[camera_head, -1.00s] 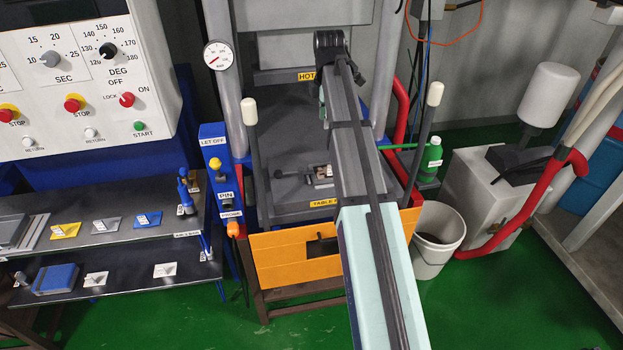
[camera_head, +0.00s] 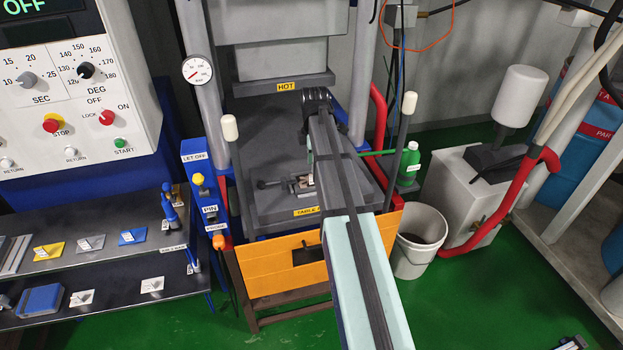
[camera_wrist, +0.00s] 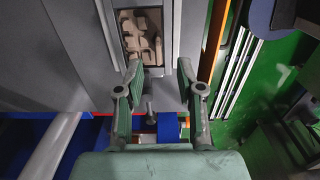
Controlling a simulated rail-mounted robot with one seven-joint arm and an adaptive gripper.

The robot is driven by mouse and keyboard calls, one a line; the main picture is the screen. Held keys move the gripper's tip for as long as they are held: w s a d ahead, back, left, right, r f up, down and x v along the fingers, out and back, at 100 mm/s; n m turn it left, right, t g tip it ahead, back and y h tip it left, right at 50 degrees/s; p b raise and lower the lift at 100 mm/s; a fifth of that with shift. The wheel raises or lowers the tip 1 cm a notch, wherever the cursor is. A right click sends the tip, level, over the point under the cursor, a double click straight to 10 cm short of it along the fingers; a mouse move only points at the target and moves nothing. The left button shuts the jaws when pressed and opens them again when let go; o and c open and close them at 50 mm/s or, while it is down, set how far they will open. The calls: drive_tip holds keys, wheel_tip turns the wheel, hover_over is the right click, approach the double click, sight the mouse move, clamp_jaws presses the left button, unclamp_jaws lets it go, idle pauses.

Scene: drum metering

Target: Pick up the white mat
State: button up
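Two small white square pieces, a left one (camera_head: 82,298) and a right one (camera_head: 152,285), lie flat on the lower dark shelf at the left in the head view. Each has a small raised part on it. I cannot tell which of them is the white mat. My gripper (camera_wrist: 159,70) is open and empty in the wrist view, its two green-grey fingers apart. It is over the press table, well to the right of the shelf. In the head view my arm hides most of it. A metal mould (camera_head: 301,186) with beige contents (camera_wrist: 142,35) lies below it.
The upper shelf (camera_head: 100,258) holds yellow, grey and blue tagged pieces. A blue block (camera_head: 40,300) lies on the lower shelf. A blue control post (camera_head: 207,190) stands between shelf and press. An orange panel (camera_head: 270,268) fronts the press. A white bucket (camera_head: 418,240) stands at right.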

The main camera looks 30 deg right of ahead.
sight(311, 175)
drive_tip(key=shift+w+f+p, duration=0.1)
drive_tip(key=shift+f+p, duration=1.15)
drive_tip(key=shift+f, duration=1.7)
clamp_jaws()
